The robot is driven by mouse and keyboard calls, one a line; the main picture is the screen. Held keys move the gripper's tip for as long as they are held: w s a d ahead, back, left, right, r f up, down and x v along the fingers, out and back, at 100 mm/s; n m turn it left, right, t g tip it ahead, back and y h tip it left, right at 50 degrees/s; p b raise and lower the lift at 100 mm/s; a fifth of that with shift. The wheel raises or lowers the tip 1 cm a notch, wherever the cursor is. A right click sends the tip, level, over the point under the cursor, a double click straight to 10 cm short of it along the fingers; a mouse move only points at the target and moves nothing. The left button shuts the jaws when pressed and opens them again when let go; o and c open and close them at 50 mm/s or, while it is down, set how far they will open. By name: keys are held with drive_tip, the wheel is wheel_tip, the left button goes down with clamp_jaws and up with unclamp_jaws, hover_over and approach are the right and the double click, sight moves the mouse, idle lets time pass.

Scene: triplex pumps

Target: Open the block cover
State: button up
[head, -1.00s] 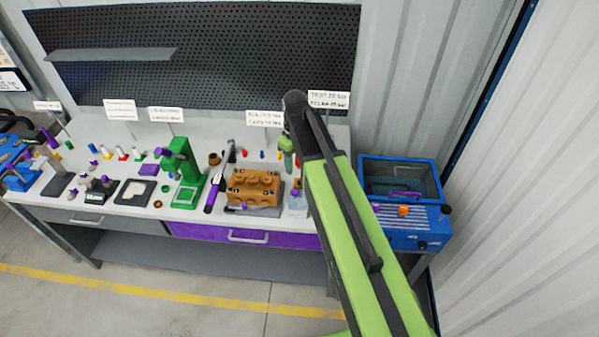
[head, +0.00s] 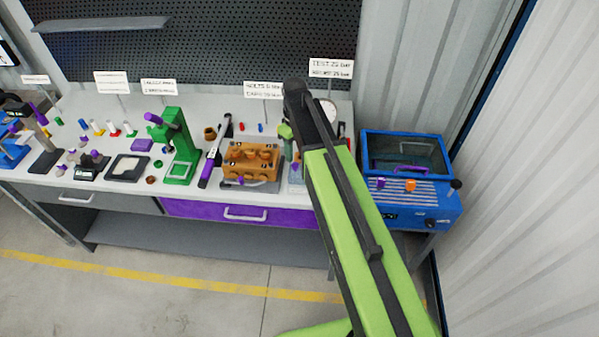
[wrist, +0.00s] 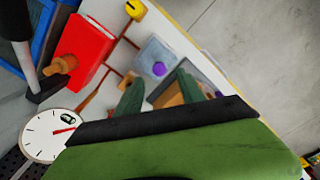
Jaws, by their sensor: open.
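The orange-brown block (head: 250,158) sits on a grey plate on the workbench, left of my arm in the head view. Its top has several dark round spots; I cannot tell a separate cover from its body. In the wrist view a small part of an orange-brown thing (wrist: 168,97), probably the block, shows between my fingers. My gripper (wrist: 160,92) has two dark green fingers spread apart with nothing held. In the head view the gripper is mostly hidden behind my arm, right of the block.
A pale box with a purple knob (wrist: 158,69) stands near my fingers. A red box (wrist: 82,55) and a round dial gauge (wrist: 52,135) are close by. Left of the block are a torque-wrench-like tool (head: 215,155) and a green press (head: 180,150). A blue machine (head: 415,205) stands right.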

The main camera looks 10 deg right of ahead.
sight(295, 166)
wheel_tip(295, 166, down, 6)
drive_tip(key=b, duration=0.5)
drive_tip(key=shift+f, duration=0.25)
drive_tip(key=shift+r, duration=0.1)
clamp_jaws()
drive_tip(key=shift+s, duration=0.15)
idle(0.6)
